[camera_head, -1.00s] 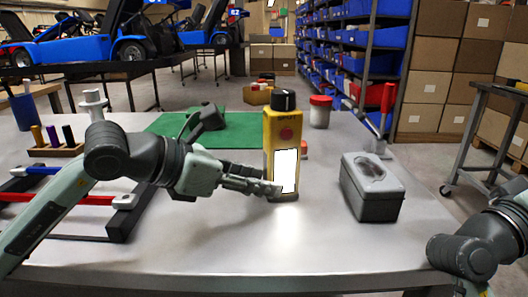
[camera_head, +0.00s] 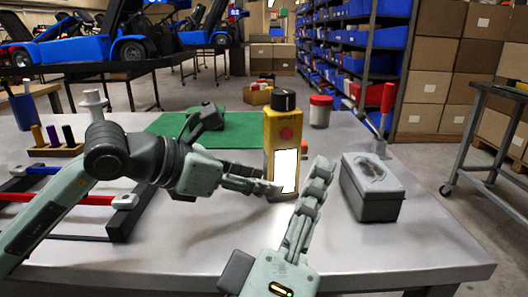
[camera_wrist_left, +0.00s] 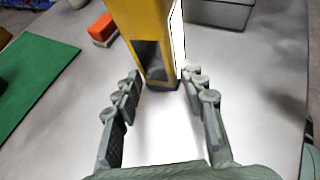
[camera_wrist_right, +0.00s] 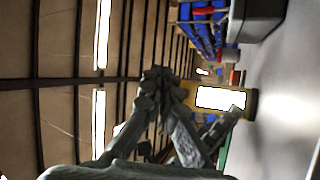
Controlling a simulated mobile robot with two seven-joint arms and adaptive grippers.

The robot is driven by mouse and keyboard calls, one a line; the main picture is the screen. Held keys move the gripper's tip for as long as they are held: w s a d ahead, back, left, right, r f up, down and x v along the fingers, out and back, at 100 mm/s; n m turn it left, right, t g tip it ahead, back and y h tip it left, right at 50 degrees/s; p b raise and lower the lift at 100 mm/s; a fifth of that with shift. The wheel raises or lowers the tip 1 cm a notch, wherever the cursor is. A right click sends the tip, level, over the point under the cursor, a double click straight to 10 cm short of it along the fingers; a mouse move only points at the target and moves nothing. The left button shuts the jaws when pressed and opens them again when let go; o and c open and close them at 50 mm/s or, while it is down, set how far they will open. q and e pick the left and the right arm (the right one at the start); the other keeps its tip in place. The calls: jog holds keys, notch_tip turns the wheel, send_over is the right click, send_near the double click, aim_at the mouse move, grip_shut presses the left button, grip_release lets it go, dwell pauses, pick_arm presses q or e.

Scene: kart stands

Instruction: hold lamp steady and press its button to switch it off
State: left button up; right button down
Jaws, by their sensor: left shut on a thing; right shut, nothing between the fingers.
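The yellow lamp (camera_head: 270,150) stands upright on the table, with a black top, a red round button (camera_head: 286,133) on its upper front and a bright white lit panel (camera_head: 287,170) below. My left gripper (camera_head: 272,190) is at the lamp's lower part, its fingers shut on it; the left wrist view shows a finger on either side of the lamp's base (camera_wrist_left: 158,75). My right gripper (camera_head: 322,168) is shut and empty, pointing up in front and to the right of the lamp, apart from it as far as I can tell. The lit panel also shows in the right wrist view (camera_wrist_right: 222,98).
A grey metal box (camera_head: 372,190) stands right of the lamp. A red-lidded jar (camera_head: 320,111) and a red-handled tool (camera_head: 386,105) are behind. A green mat (camera_head: 245,132) lies behind left. A rack with red and blue bars (camera_head: 75,199) is at left. The front right table is clear.

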pick_arm(q)
jog(key=shift+f, duration=0.15)
pick_arm(e)
send_near(299, 124)
jog(key=shift+s+d+x, duration=0.1)
jog(key=shift+d+x, duration=0.05)
jog(key=shift+x, duration=1)
jog(key=shift+s+d+x, duration=0.15)
jog(key=shift+x, duration=1.05)
jog(key=shift+w+r, duration=0.1)
jog(key=shift+r, duration=0.05)
jog(key=shift+w+a, duration=0.1)
jog(key=shift+w, duration=0.25)
jog(key=shift+w, duration=0.15)
jog(key=shift+s, duration=0.65)
jog(key=s+d, duration=0.1)
jog(key=s, duration=0.4)
jog(key=shift+s+d, duration=0.3)
jog(key=shift+s, duration=0.1)
